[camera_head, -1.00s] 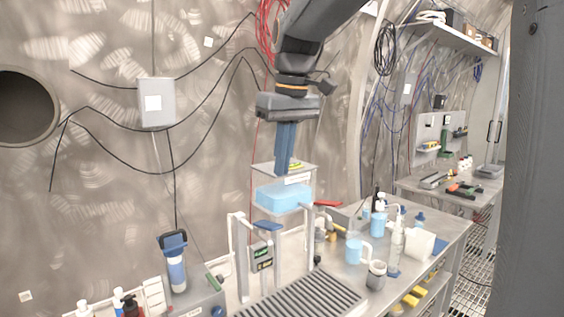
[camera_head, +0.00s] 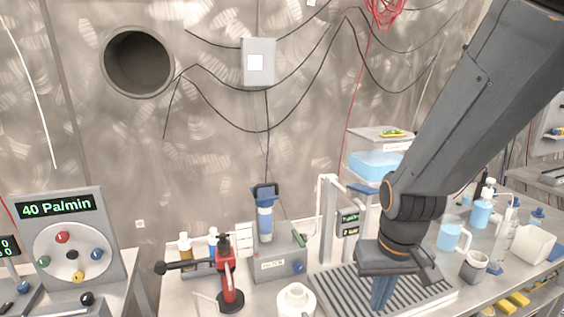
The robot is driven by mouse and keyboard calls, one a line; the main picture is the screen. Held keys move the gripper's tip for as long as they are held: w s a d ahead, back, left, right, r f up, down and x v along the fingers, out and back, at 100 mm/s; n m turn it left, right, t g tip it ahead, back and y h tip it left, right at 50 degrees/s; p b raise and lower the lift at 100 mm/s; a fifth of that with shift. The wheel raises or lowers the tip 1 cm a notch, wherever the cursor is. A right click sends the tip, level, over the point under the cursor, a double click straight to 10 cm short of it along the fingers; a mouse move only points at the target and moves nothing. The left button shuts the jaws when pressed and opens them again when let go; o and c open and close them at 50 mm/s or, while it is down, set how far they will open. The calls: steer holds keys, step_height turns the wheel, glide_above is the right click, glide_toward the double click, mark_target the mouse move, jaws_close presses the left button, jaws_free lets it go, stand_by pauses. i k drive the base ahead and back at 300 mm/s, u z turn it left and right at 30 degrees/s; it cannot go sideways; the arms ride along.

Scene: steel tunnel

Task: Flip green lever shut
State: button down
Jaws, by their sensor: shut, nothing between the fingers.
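A small green lever (camera_head: 298,240) shows at the right of the blue-capped filter (camera_head: 265,215), on the grey box (camera_head: 277,266) that carries the filter. Its handle looks slanted; I cannot tell from here whether it is open or closed. My gripper (camera_head: 381,305) is shut and empty. It points down over the slatted drip tray (camera_head: 335,292), to the right of the lever and well apart from it. The fingertips are near the bottom edge of the picture.
A white frame with a small display (camera_head: 349,217) stands between the lever and my arm. A red hand press (camera_head: 227,275) and a white bottle (camera_head: 296,300) stand in front and to the left. A blue mug (camera_head: 449,236) and grey cup (camera_head: 474,266) stand at right.

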mark_target(296, 237)
steer(key=z, duration=0.7)
steer(key=k, duration=0.9)
steer(key=u, duration=0.75)
steer(key=i, duration=0.5)
steer(key=z, duration=0.05)
